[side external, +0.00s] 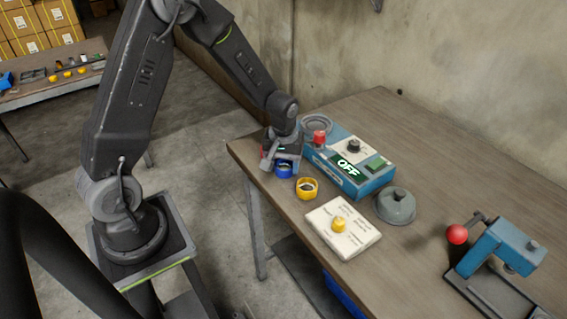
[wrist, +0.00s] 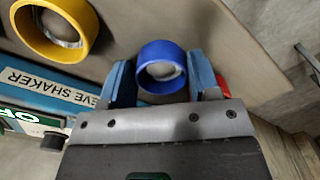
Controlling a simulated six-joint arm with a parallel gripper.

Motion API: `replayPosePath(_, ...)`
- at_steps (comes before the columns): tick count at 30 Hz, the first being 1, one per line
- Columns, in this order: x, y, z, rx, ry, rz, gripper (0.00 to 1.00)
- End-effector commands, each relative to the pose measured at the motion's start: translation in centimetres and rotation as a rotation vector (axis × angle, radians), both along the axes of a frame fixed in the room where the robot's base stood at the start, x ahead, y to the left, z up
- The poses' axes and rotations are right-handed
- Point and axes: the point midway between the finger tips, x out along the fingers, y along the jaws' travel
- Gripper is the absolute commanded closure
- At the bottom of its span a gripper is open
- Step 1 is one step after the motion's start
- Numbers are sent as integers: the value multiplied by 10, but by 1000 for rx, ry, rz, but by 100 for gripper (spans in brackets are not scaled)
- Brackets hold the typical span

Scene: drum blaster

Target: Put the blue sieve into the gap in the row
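The blue sieve (side external: 284,171) is a short ring at the near left end of the wooden table. I cannot make out the gap.
A blue sieve shaker (side external: 338,172) reading OFF stands close by, with a red knob (side external: 319,137). A white card block (side external: 343,241), a grey lid (side external: 396,206) and a blue press (side external: 505,246) with a red ball are further right. The table (side external: 430,150) behind is clear.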

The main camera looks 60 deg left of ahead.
Motion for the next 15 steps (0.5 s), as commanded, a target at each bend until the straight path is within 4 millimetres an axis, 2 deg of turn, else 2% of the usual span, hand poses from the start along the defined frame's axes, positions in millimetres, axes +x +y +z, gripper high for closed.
replayPosePath(1, 0, 0, 0, 0, 0, 0, 39)
replayPosePath(6, 0, 0, 0, 0, 1, 0, 24)
replayPosePath(15, 0, 0, 4, 0, 0, 0, 24)
